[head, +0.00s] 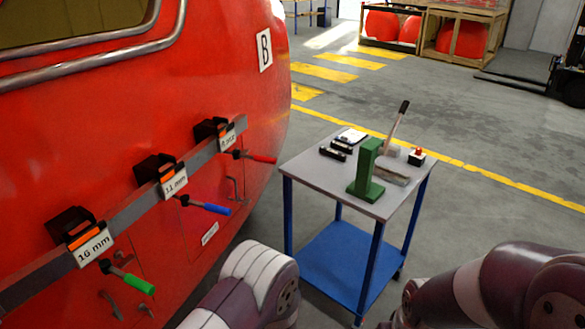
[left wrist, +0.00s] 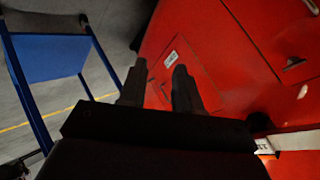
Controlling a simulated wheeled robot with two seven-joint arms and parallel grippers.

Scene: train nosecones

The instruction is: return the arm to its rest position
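My left arm (head: 250,285) shows at the bottom middle of the head view as a white and dark link; its gripper is below the frame there. In the left wrist view my left gripper (left wrist: 158,90) has its two dark fingers apart with nothing between them. The red nosecone surface (left wrist: 215,75) lies beyond the fingers, and I cannot tell the exact distance. My right arm (head: 490,290) is bent at the lower right of the head view; its gripper is hidden.
A red nosecone (head: 90,130) fills the left, with a rail of labelled holders and green, blue and red-handled tools. A blue-legged table (head: 310,170) carries a green lever press (head: 367,170), dark blocks and a red button. Open floor lies beyond, with crates (head: 390,25) at the back.

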